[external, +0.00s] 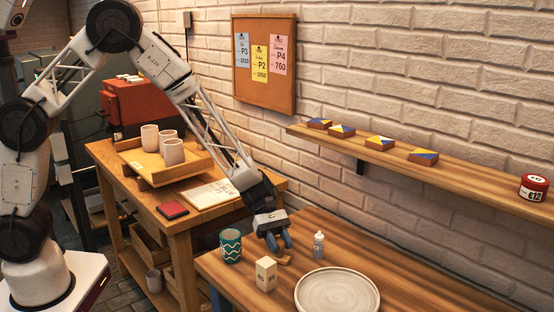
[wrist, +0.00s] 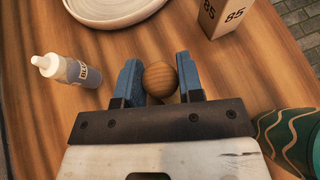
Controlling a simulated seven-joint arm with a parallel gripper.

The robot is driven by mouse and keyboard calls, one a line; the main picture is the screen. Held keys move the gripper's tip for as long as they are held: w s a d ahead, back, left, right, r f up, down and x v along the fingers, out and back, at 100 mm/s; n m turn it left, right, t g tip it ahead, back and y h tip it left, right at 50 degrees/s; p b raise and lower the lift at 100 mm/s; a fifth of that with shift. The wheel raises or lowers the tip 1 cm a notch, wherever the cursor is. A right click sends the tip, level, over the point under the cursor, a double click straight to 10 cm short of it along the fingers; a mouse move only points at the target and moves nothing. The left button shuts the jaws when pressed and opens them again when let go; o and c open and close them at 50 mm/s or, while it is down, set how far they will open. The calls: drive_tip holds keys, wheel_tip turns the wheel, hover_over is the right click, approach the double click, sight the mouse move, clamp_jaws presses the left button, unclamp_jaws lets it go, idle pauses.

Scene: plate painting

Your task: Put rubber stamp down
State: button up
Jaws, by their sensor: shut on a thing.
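My gripper (external: 274,239) is low over the front wooden table, pointing down. In the wrist view, my gripper (wrist: 160,82) has its two blue fingers on either side of a round wooden knob (wrist: 160,79), the handle of the rubber stamp. In the external view the stamp's wooden base (external: 283,259) shows below the fingers, at or close to the tabletop. I cannot tell whether it touches the table. The stamp's underside is hidden.
A teal patterned cup (external: 230,246) stands left of my gripper. A cream box (external: 266,273) is in front, a small bottle (external: 318,245) to the right, and a grey plate (external: 337,291) at front right. A red ink pad (external: 172,210) lies on the other table. The right tabletop is clear.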

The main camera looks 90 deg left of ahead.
drive_tip(key=shift+f, duration=0.1)
drive_tip(key=o, duration=0.9)
drive_tip(key=shift+r, duration=0.2)
drive_tip(key=shift+s+a+r, duration=0.2)
drive_tip(key=shift+a+r, duration=0.05)
drive_tip(key=shift+a, duration=0.2)
drive_tip(key=v, duration=1)
drive_tip(key=shift+s+a+r, duration=0.15)
drive_tip(key=shift+s+a, duration=0.1)
drive_tip(key=shift+a, duration=0.1)
